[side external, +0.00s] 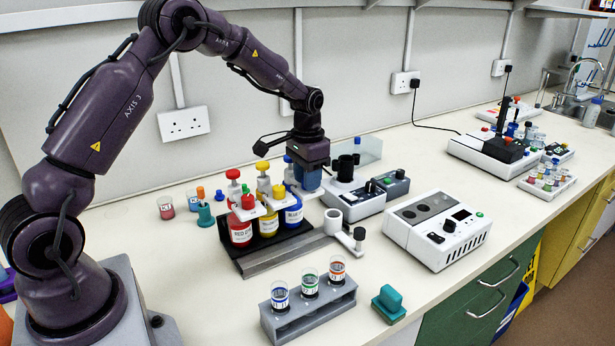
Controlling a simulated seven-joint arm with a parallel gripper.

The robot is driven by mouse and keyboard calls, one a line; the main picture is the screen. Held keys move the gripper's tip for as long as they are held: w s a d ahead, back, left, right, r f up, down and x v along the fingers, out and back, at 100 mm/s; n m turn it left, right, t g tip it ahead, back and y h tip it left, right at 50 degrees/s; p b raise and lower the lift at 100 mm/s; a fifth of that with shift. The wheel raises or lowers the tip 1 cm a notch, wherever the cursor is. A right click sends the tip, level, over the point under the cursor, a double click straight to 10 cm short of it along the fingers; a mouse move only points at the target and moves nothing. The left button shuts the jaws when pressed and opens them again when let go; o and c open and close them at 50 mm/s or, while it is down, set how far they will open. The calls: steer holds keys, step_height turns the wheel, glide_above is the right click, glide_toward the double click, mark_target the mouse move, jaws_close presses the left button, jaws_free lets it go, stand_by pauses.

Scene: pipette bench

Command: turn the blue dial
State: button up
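Three labelled bottles stand in a row in a dark holder: a red bottle (240,233), a yellow bottle (268,223) and a blue bottle (293,213). The red and yellow ones each have a white head with coloured knobs. A blue knob (288,159) shows at the top of the blue bottle, left of my wrist. My gripper (308,181) points down at the front of the blue bottle's head, with a blue block-like part below the wrist. Its fingers are not distinct, and I cannot tell whether they touch a blue dial. The blue bottle's head is partly hidden.
A grey rack (308,309) with three vials stands in front. A teal piece (388,303) lies right of it.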

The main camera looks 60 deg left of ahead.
steer(key=o, duration=0.4)
steer(key=shift+c, duration=0.2)
step_height(320, 180, up, 13)
steer(key=shift+w, duration=0.1)
stand_by(0.5)
steer(key=s+d+r+t, duration=0.2)
steer(key=s+d, duration=0.2)
steer(key=s, duration=0.4)
steer(key=s+d+r+t, duration=0.1)
steer(key=s+d+r, duration=0.1)
steer(key=s+d, duration=0.3)
steer(key=s+d+r+t, duration=0.1)
steer(key=s+d, duration=0.4)
steer(key=s, duration=0.8)
steer(key=shift+r+t, duration=0.4)
steer(key=shift+t, duration=0.4)
